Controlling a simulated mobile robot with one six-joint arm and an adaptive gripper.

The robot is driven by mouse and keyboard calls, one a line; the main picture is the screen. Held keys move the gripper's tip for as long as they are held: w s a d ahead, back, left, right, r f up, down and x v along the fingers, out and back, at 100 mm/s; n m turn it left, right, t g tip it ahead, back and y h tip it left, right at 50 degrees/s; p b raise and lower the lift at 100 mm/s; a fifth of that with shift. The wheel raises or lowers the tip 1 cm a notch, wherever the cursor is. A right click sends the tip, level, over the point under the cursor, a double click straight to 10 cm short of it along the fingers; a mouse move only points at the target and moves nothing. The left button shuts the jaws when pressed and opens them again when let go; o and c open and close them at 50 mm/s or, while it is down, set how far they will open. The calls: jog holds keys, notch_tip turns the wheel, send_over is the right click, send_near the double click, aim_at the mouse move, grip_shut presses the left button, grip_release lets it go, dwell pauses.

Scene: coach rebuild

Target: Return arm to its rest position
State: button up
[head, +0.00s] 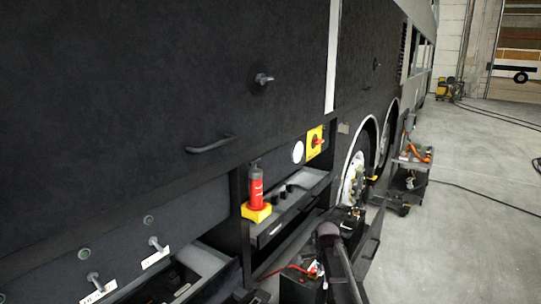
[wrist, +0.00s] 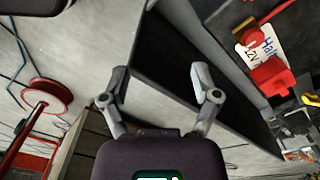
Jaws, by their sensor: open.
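My gripper (wrist: 160,86) shows in the wrist view with its two grey fingers spread wide apart. Nothing is between them. Beyond the fingers is a dark panel (wrist: 185,60) with a grey edge; I cannot tell how far away it is. In the head view, a dark rounded shape low in the middle may be part of my arm, but the gripper's fingers cannot be made out there.
The dark coach side (head: 150,90) fills the left. A grey cart (head: 412,165) stands right of the wheel (head: 357,175).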

jog(key=s+r+n, duration=0.1)
jog(key=s+n, duration=1.5)
jog(key=s, duration=0.3)
jog(key=shift+s+a+p, duration=0.2)
jog(key=shift+a+p, duration=0.05)
jog(key=shift+p, duration=0.2)
dwell(1.6)
jog(key=shift+c, duration=0.2)
